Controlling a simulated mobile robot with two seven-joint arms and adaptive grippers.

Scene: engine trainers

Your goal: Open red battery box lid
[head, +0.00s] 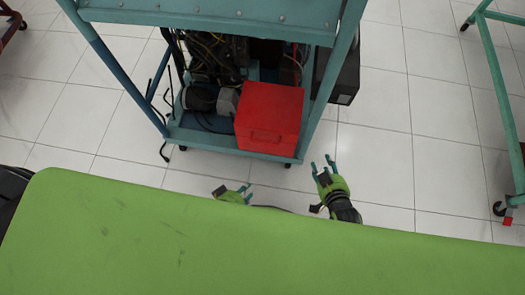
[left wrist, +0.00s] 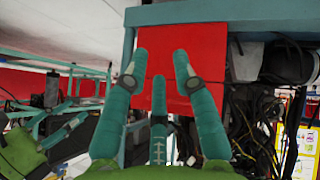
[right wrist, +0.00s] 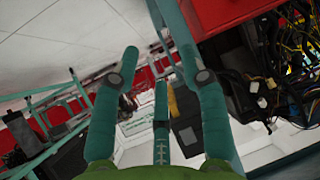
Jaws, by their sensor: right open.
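The red battery box (head: 268,118) sits on the lower shelf of a teal cart, its lid shut and a handle on its front. My left gripper (head: 246,188) is just in front of the cart, partly hidden by the green surface, apart from the box. In the left wrist view its spread fingers (left wrist: 160,60) are open and empty, with the red box (left wrist: 205,60) behind them. My right gripper (head: 321,163) is open and empty, right of the box and in front of the cart's right corner. The right wrist view shows part of the red box (right wrist: 220,14) at the top right.
The teal cart's posts (head: 338,75) and upper shelf (head: 210,14) frame the box. Cables and engine parts (head: 205,95) are left of it. A black case (head: 343,80) is at the cart's right. Tiled floor (head: 420,140) is clear to the right.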

